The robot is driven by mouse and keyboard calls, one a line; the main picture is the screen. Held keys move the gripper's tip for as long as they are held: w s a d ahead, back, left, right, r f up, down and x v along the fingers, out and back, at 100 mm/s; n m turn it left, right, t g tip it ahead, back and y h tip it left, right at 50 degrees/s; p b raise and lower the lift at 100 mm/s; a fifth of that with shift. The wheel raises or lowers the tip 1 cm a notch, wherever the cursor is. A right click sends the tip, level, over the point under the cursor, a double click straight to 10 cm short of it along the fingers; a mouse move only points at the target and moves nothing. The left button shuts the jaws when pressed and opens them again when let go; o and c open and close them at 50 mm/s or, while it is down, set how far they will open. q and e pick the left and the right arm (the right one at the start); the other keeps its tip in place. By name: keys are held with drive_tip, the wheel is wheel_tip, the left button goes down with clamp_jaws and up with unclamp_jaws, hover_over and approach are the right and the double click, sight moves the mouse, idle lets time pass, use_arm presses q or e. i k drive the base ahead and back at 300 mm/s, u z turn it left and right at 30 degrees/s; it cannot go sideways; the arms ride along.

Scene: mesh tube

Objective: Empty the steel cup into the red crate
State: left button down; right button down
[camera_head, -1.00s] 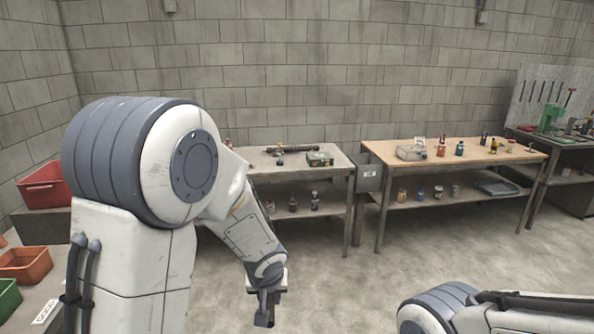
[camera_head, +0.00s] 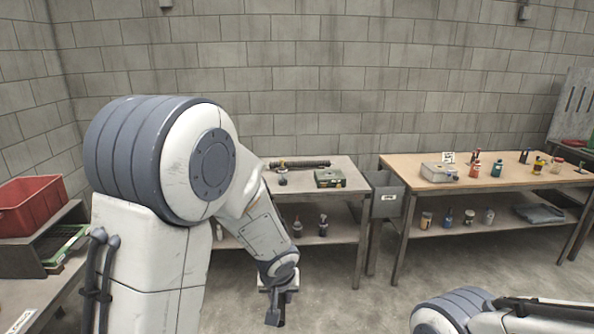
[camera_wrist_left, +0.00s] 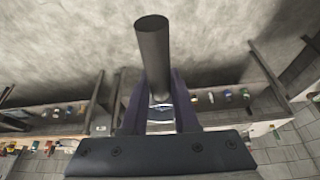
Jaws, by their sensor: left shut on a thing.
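The red crate (camera_head: 38,208) stands at the left edge of the head view, on a grey rack against the wall. My left gripper (camera_head: 275,314) hangs low in the middle of the head view, well to the right of the crate. In the left wrist view, its fingers (camera_wrist_left: 158,105) are shut on a dark cylinder (camera_wrist_left: 152,55) with a shiny metal part between the fingers. I cannot tell whether this is the steel cup or what it contains. My right arm shows only at the bottom right; its gripper is out of view.
A workbench (camera_head: 345,166) with a green box (camera_head: 329,178) stands behind my left arm. A wooden-topped bench (camera_head: 400,163) with jars and bottles is to its right. A grey bin (camera_head: 387,204) is between them. A green tray (camera_head: 62,243) is below the crate. Floor (camera_head: 350,312) ahead is clear.

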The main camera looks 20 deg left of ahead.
sight(27, 203)
drive_tip(key=u, duration=0.1)
drive_tip(key=i, duration=1)
drive_tip(key=u, duration=0.55)
drive_tip(key=i, duration=1)
drive_tip(key=u, duration=1.05)
drive_tip(key=i, duration=0.9)
drive_tip(key=u, duration=0.5)
